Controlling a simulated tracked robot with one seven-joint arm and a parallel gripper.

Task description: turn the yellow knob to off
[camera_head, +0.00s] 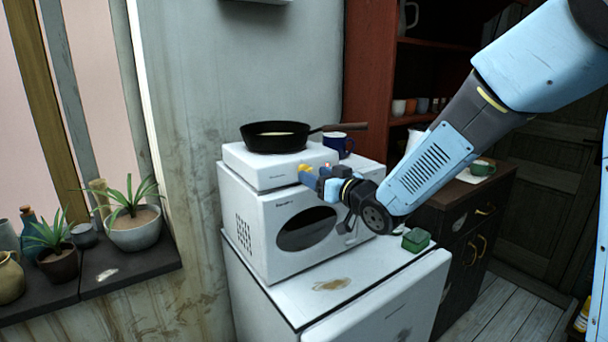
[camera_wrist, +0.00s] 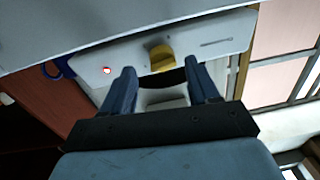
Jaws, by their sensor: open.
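The yellow knob (camera_head: 303,168) is on the front of a small white hot plate (camera_head: 250,173). In the wrist view the knob (camera_wrist: 161,58) sits between and just beyond my two fingertips, with a gap on either side. My gripper (camera_head: 311,177) is open and empty in front of the hot plate; it also shows in the wrist view (camera_wrist: 160,69). A red spot, like an indicator light (camera_wrist: 107,70), shows on the same front panel to the left of the knob. I cannot read any knob markings.
A black pan (camera_head: 275,137) stands on the hot plate, its handle pointing right. A dark blue mug (camera_head: 338,144) is behind. The hot plate rests on a white microwave (camera_head: 262,238). A green sponge-like block (camera_head: 416,240) lies on the white surface below, at right.

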